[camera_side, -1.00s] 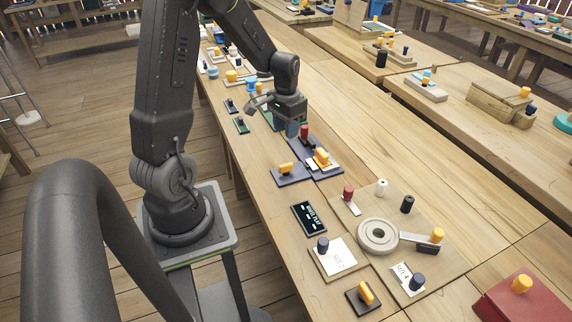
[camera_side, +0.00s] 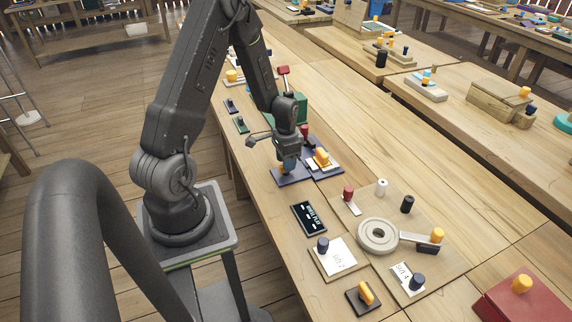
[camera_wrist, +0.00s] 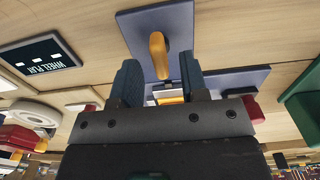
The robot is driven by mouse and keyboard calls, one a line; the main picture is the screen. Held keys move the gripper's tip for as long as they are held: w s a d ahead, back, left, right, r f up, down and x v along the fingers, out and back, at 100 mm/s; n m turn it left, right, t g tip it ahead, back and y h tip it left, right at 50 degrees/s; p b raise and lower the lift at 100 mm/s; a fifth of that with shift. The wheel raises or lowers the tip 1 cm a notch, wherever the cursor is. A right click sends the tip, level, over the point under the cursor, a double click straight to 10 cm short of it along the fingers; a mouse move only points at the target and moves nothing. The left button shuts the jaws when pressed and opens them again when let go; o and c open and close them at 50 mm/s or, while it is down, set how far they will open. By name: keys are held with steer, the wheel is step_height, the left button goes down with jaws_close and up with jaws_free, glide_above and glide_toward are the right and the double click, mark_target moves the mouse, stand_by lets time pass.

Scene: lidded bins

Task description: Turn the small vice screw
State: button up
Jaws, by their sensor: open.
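A yellow upright handle (camera_wrist: 158,55) stands on a small blue-grey plate (camera_wrist: 135,32) in the wrist view. My gripper (camera_wrist: 161,72) is open, with one finger on each side of the handle's near end. I cannot tell whether either finger touches it. In the side view my gripper (camera_side: 289,164) points down over the small plate (camera_side: 291,180) and hides most of the handle. Beside it lies a second blue-grey plate (camera_side: 331,172) with a yellow knob (camera_side: 322,157), white pieces and a red knob (camera_side: 305,131). I cannot tell for certain which part is the vice screw.
A green block (camera_side: 291,105) with a red-topped part (camera_side: 283,70) stands behind my wrist. A black "WHEEL PLAY" panel (camera_side: 309,218) and a board with a grey ring (camera_side: 378,236) lie nearer the camera.

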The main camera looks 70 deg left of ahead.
steer(key=shift+f, duration=0.95)
jaws_close()
